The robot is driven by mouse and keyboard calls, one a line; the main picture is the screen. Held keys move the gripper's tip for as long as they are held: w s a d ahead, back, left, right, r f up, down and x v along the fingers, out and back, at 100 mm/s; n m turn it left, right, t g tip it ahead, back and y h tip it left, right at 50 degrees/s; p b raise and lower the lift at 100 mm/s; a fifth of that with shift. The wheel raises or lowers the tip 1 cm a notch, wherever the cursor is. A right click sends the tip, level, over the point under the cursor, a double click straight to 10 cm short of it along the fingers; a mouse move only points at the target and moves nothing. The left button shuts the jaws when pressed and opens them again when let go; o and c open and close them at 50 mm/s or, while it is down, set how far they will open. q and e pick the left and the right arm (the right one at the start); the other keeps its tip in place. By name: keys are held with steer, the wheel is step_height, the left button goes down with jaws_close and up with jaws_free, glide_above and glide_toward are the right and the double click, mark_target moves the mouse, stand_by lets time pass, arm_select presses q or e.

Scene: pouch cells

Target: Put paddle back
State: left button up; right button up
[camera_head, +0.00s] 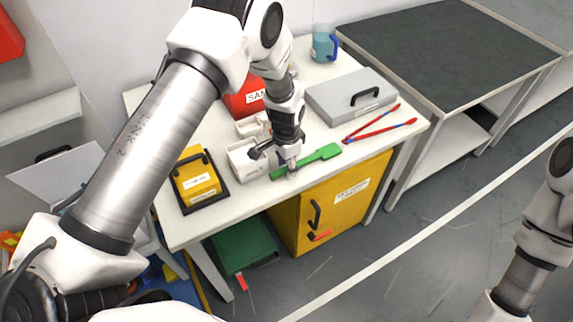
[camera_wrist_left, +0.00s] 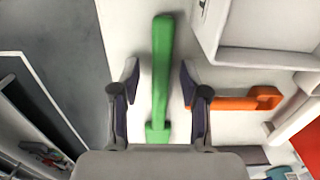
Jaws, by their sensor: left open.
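The green paddle (camera_head: 322,154) lies flat on the white table near its front edge, with its wider end to the right. My left gripper (camera_head: 283,165) points down over the left part of the paddle and hides some of it. In the left wrist view the paddle (camera_wrist_left: 161,70) runs lengthwise between the two open fingers of my left gripper (camera_wrist_left: 160,100), with a gap on each side. I cannot tell how far the fingertips are above the table. My right gripper is out of view.
A white open tray (camera_head: 240,165) stands just left of the gripper. An orange-handled object (camera_wrist_left: 235,101) is close to one finger. A yellow case (camera_head: 196,180), a grey case (camera_head: 350,97), red tongs (camera_head: 375,128) and a blue jug (camera_head: 323,46) also stand on the white table (camera_head: 240,205).

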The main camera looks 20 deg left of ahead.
arm_select(q)
steer(key=shift+w+r, duration=0.1)
steer(key=shift+r, duration=0.35)
step_height(320, 180, up, 11)
steer(key=b, duration=0.2)
